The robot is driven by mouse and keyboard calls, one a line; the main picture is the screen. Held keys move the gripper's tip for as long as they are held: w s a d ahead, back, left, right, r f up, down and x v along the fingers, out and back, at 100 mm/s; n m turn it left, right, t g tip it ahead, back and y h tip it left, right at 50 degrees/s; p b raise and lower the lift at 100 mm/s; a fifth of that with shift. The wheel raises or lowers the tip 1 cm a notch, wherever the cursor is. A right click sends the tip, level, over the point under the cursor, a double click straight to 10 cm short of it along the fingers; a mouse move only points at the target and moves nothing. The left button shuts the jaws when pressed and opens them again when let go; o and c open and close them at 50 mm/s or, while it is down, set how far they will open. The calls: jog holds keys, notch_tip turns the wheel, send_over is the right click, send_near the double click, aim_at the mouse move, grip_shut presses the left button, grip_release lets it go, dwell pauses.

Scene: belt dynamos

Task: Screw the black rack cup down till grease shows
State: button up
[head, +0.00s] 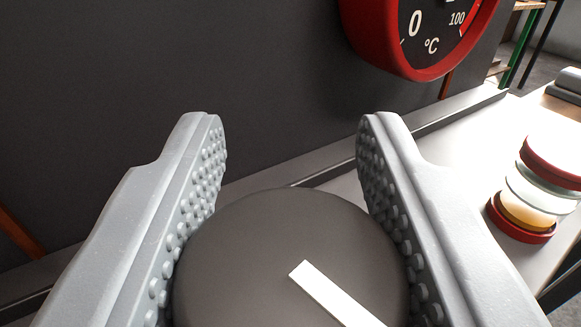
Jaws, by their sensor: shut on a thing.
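The black cup (250,250) is a round, dark, smooth-topped cap at the bottom middle of the head view. A white bar mark (335,295) lies on its top, slanting down to the right. My gripper (291,225) has grey fingers with studded inner pads on both sides of the cup. It is shut on the cup, with the pads against its left and right sides. The cup's lower part and whatever it sits on are hidden, and I see no grease.
A red-rimmed dial (425,70) marked °C hangs at the upper right on a dark panel (180,60). A red-capped glass jar (540,190) with amber contents stands on a pale surface at the right. A grey ledge (440,115) runs along the panel's foot.

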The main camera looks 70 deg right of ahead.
jog(key=shift+w+a+r, duration=0.15)
jog(key=shift+a+r, duration=0.05)
jog(key=o, duration=1)
jog(key=shift+f, duration=0.1)
jog(key=v, duration=1.3)
jog(key=shift+a, duration=0.35)
jog(key=shift+f, duration=0.15)
